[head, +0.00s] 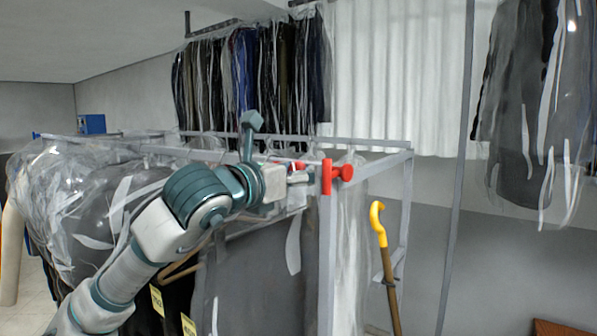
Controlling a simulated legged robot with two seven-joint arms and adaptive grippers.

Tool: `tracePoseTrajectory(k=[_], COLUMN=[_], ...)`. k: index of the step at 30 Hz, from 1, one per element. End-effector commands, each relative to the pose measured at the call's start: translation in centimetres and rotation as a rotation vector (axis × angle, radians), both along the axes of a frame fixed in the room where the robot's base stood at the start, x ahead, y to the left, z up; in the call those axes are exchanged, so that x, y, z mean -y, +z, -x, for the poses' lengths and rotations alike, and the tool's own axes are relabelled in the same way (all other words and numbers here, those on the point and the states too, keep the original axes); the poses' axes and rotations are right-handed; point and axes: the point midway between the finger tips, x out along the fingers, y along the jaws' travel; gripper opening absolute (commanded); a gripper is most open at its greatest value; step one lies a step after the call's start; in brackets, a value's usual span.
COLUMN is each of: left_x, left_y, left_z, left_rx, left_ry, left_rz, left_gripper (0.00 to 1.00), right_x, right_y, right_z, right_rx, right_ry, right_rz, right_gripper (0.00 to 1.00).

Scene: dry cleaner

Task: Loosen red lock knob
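The red lock knob (346,173) sticks out to the right of a red collar (326,178) near the top of the rack's front upright. My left arm reaches in from the lower left. My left gripper (299,177) is at the rack's top rail, just left of the red collar. Its fingertips are small and partly merge with the rail and plastic behind, so I cannot tell whether they are open or shut, or whether they touch the collar. The knob itself shows clear of the gripper. My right gripper is not in view.
The grey rack frame (408,200) holds plastic-covered garments (75,205) on the left. A cane with a yellow handle (378,222) stands right of the upright. More bagged clothes hang at the back (250,75) and upper right (530,110). The space right of the knob is free.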

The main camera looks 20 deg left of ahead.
Motion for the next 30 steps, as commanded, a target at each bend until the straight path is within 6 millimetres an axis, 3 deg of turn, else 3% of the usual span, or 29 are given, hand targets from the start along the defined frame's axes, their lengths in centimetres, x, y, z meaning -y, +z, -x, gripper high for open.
tracePoseTrajectory(k=[12, 20, 23, 30], left_x=[0.7, 0.2, -0.5, -2.6], left_y=[0.1, 0.1, 0.1, 0.0], left_z=[-0.1, 0.4, 1.6, 6.5], left_rx=[-0.001, 0.000, 0.002, 0.001], left_ry=[0.004, 0.004, 0.003, 0.004], left_rz=[-0.003, -0.001, 0.002, 0.004], left_gripper=[0.62, 0.62, 0.62, 0.62], right_x=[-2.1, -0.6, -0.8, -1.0], right_y=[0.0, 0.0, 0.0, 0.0], right_z=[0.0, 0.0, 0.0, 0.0], right_rx=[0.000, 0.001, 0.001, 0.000], right_ry=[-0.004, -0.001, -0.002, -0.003], right_rz=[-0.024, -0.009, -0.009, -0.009], right_gripper=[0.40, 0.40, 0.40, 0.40])
